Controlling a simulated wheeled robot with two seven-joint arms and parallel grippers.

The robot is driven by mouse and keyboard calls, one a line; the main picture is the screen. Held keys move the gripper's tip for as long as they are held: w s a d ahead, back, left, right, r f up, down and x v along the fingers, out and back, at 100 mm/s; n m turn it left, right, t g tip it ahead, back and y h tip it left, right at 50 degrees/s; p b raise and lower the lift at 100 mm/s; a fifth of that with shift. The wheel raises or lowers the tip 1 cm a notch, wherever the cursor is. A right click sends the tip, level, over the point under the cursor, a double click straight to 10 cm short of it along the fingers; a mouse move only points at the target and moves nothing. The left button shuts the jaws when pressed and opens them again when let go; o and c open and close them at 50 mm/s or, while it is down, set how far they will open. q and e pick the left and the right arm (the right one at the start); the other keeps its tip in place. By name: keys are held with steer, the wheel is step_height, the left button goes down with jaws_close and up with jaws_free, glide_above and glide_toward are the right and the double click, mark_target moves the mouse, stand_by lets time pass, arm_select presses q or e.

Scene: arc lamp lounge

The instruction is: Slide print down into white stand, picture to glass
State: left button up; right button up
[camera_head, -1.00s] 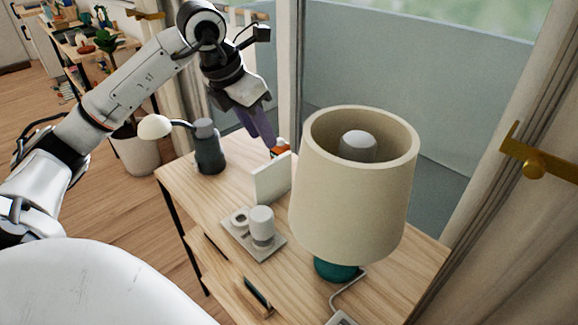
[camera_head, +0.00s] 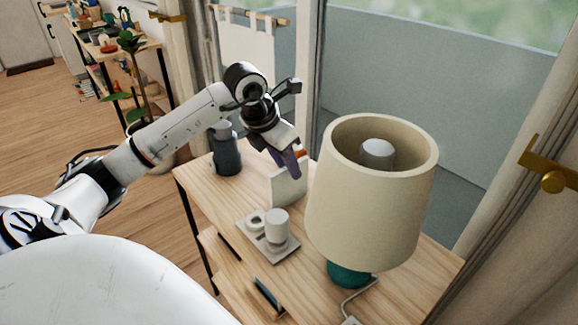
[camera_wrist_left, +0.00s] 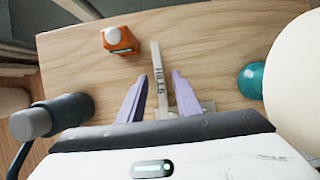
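A thin white upright panel (camera_head: 289,187) stands on the wooden side table; I take it for the white stand. The left wrist view shows it edge-on as a narrow pale strip (camera_wrist_left: 160,75) with dark marks on its top edge. I cannot make out a separate print or which way a picture faces. My left gripper (camera_head: 291,176) is over the panel. In the left wrist view its purple fingers (camera_wrist_left: 160,84) are apart, one on each side of the strip, with a gap on both sides. My right gripper is not in view.
A big cream lamp (camera_head: 372,190) with a teal base stands close on the right. A grey tray (camera_head: 286,251) with a white cup (camera_head: 277,225) is in front. A dark bottle (camera_head: 227,157) stands left. An orange object (camera_wrist_left: 119,40) is behind the panel.

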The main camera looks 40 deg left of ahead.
arm_select(q)
steer(key=shift+f, duration=0.2)
stand_by(0.4)
steer(key=shift+c, duration=0.4)
jaws_close()
